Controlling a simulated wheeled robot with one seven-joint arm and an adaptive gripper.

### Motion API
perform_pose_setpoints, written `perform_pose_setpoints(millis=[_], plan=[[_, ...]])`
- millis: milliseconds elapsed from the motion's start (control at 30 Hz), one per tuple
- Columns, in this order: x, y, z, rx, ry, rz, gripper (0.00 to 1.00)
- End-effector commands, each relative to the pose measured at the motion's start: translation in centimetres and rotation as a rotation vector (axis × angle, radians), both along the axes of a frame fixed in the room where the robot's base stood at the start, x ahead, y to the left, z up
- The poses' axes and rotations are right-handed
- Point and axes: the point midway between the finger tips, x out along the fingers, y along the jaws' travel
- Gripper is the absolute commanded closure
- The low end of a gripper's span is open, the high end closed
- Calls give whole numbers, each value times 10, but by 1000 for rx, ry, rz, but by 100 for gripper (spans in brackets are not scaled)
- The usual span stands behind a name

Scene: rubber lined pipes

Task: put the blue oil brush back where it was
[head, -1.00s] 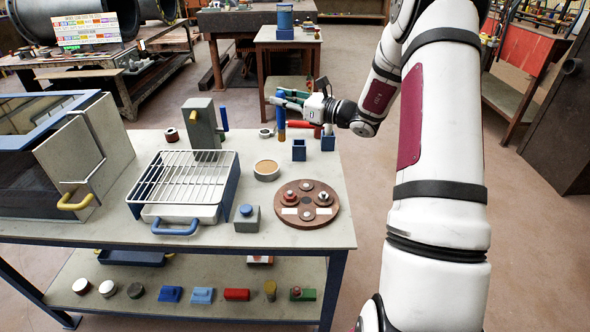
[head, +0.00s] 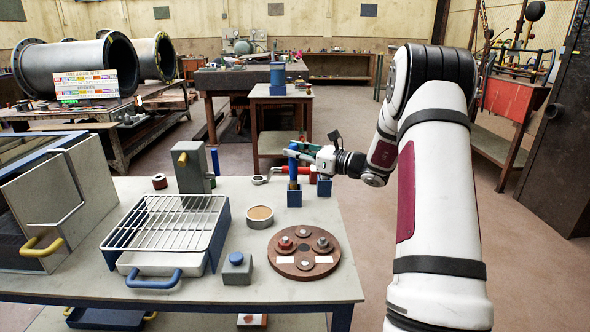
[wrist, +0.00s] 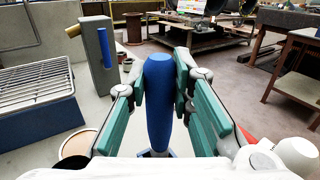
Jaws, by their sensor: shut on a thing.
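The blue oil brush (head: 293,162) stands upright in my gripper (head: 304,149), with its lighter brown lower part below the blue handle. My gripper is shut around the handle; in the wrist view the green-padded fingers (wrist: 160,85) lie on both sides of the blue handle (wrist: 159,90). A small blue square holder (head: 294,198) stands directly below the brush at the table's back right. The brush's lower end meets the holder's top; I cannot tell how deep it is inside. In the wrist view the handle hides most of the holder.
A second blue holder (head: 324,187) stands close on the right. A red-handled tool (head: 280,171) lies just behind. A round tan-topped cup (head: 260,215), a brown disc with fittings (head: 304,250), a wire-rack tray (head: 170,228) and a grey block with yellow handle (head: 192,168) share the table.

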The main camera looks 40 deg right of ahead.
Motion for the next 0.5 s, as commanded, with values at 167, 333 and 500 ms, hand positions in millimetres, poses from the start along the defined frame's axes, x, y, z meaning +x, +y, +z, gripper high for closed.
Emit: perform_pose_setpoints(millis=[167, 333, 500], plan=[[0, 1, -32, 2, 2, 1, 100], [0, 0, -40, 0, -1, 1, 100], [0, 0, -40, 0, 0, 1, 100]])
